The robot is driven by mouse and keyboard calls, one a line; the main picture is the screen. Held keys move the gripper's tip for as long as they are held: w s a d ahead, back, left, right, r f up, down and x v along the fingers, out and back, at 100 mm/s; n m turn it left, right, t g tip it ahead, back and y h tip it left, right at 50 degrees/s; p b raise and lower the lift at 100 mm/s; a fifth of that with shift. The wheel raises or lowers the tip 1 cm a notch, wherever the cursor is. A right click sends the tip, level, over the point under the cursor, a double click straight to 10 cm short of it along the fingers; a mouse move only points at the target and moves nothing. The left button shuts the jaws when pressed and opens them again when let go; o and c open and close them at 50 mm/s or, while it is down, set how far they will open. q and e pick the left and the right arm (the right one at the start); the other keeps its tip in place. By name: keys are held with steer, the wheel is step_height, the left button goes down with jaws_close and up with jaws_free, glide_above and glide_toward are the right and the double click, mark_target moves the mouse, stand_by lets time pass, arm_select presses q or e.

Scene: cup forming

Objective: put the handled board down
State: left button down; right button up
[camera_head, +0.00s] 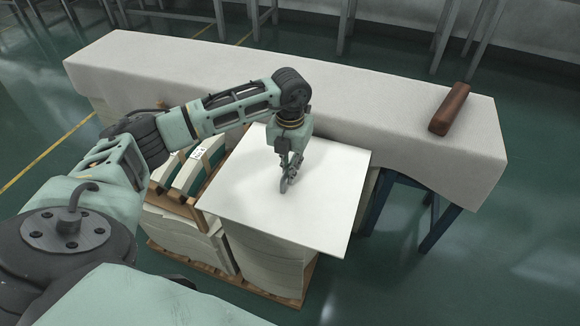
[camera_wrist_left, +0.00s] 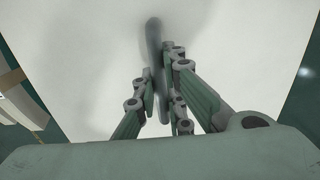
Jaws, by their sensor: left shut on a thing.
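The handled board is a flat white sheet (camera_head: 318,215) in the head view, over a stack of pale sheets (camera_head: 268,262). I cannot tell from this angle whether it touches the stack. My left gripper (camera_head: 287,184) is above the middle of the board, shut on its grey handle. In the left wrist view the grey handle (camera_wrist_left: 154,40) runs between the fingers (camera_wrist_left: 163,88), and the white board (camera_wrist_left: 90,65) fills most of the picture behind. The right gripper is not in view.
A long table under a pale cloth (camera_head: 200,68) runs behind the board, with a reddish-brown block (camera_head: 450,108) near its right end. More stacked pieces (camera_head: 200,165) stand left of the board on a wooden pallet (camera_head: 170,203). Green floor (camera_head: 470,265) is clear at the right.

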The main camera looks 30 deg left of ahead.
arm_select(q)
steer(key=c, duration=2.3)
jaws_free()
steer(key=o, duration=0.5)
steer(key=shift+c, duration=0.2)
steer(key=shift+r, duration=0.35)
step_height(320, 180, up, 3)
steer(key=shift+f+p, duration=0.1)
steer(key=shift+p, duration=0.3)
step_height(320, 180, up, 9)
steer(key=p, duration=0.1)
steer(key=shift+f, duration=0.15)
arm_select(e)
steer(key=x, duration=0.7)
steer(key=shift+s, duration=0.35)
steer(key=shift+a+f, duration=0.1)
